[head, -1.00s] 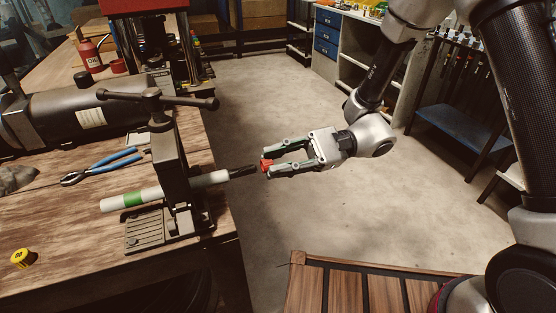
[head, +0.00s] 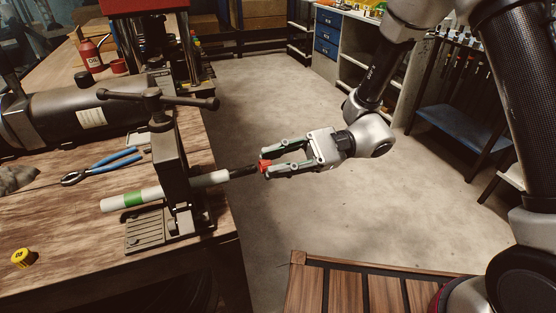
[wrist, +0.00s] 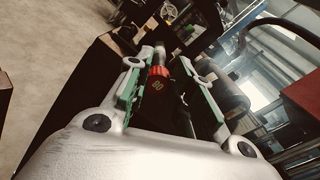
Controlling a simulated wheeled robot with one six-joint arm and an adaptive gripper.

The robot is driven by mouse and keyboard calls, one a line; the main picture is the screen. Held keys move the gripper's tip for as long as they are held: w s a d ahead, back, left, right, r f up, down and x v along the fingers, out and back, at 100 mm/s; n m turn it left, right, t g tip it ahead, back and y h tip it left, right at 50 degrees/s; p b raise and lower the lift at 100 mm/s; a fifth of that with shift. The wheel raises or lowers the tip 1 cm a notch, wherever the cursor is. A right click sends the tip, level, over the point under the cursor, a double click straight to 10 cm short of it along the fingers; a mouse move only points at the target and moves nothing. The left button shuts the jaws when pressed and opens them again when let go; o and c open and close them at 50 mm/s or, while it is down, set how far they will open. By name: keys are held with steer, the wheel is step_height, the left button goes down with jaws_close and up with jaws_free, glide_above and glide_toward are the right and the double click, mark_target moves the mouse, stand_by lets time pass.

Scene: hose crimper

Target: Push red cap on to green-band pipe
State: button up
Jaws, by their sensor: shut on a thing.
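The white pipe with a green band (head: 133,199) lies level in the bench vise (head: 171,165). Its dark end (head: 243,171) sticks out to the right past the bench edge. My gripper (head: 265,166) is shut on the red cap (head: 264,165), in line with the pipe's dark end. The cap is at the tip of that end; in the head view I cannot tell how far it is over it. In the wrist view the red cap (wrist: 160,72) sits between the fingers, with the pipe beyond it.
A yellow cap (head: 23,258) lies at the bench's front left. Blue-handled pliers (head: 115,158) lie behind the vise, near a dark cylinder (head: 75,117). A slatted wooden surface (head: 350,290) is at the lower right. Open floor lies under my gripper.

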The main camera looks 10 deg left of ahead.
steer(key=shift+x, duration=1.1)
steer(key=o, duration=0.7)
steer(key=shift+a, duration=0.1)
steer(key=v, duration=1.2)
steer(key=shift+f, duration=0.1)
steer(key=shift+f, duration=0.1)
